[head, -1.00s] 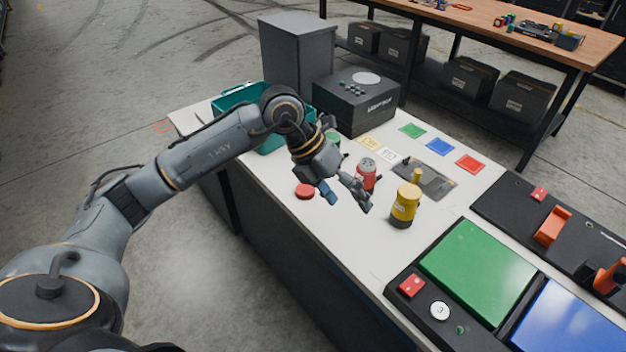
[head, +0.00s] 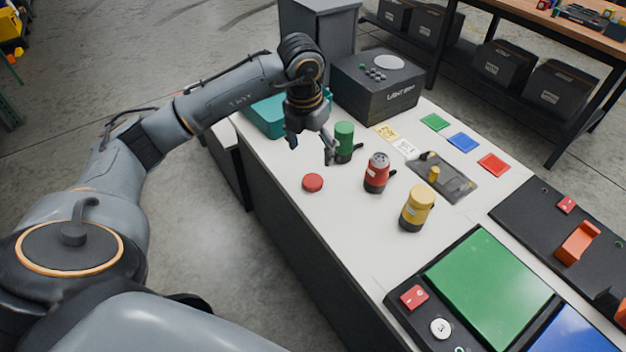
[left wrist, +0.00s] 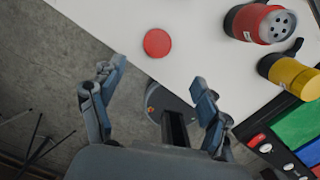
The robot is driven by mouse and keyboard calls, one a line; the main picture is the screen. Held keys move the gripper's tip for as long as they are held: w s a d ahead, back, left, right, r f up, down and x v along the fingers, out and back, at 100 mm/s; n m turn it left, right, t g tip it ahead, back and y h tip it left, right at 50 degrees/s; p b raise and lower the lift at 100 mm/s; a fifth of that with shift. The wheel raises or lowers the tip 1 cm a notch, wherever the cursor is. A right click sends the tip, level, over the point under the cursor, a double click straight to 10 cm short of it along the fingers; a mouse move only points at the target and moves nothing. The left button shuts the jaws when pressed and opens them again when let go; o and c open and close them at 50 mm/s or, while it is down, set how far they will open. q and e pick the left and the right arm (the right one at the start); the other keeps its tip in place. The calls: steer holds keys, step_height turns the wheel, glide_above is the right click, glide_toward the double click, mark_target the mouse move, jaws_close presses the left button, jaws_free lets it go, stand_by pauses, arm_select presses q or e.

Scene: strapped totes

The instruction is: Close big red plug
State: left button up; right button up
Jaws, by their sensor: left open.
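The big red plug (head: 376,173) stands upright on the white table, its top face bare with dark holes; it also shows in the left wrist view (left wrist: 262,24). A round red cap (head: 312,182) lies flat on the table to the left of the plug, and in the left wrist view (left wrist: 157,43) it lies beyond the fingertips. My left gripper (head: 312,150) is open and empty, pointing down above the table behind the cap. In the left wrist view its fingers (left wrist: 158,82) are spread wide. My right gripper is not in view.
A green plug (head: 344,136) stands close to my left gripper, and a yellow plug (head: 417,208) stands nearer the front. A black box (head: 378,92) and a teal bin (head: 268,116) are at the back. The table's left edge is near the cap.

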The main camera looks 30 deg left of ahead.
arm_select(q)
glide_above(312, 180)
steer(key=f, duration=0.3)
steer(key=s+f, duration=0.1)
steer(key=shift+d+f+p, duration=0.25)
steer(key=shift+p, duration=0.05)
steer(key=shift+w+f, duration=0.15)
steer(key=shift+f, duration=0.25)
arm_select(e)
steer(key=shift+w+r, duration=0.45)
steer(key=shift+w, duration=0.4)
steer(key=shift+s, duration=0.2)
arm_select(q)
steer(key=shift+f, duration=0.2)
steer(key=f, duration=0.1)
steer(key=f+p, duration=0.1)
steer(key=f, duration=0.1)
steer(key=shift+w+a+f+p, duration=0.2)
steer(key=shift+w+f+p, duration=0.05)
steer(key=shift+f+p, duration=0.1)
steer(key=shift+w+f, duration=0.1)
steer(key=shift+f, duration=0.45)
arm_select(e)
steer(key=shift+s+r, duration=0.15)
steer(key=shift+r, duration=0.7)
arm_select(q)
steer(key=shift+c, duration=0.5)
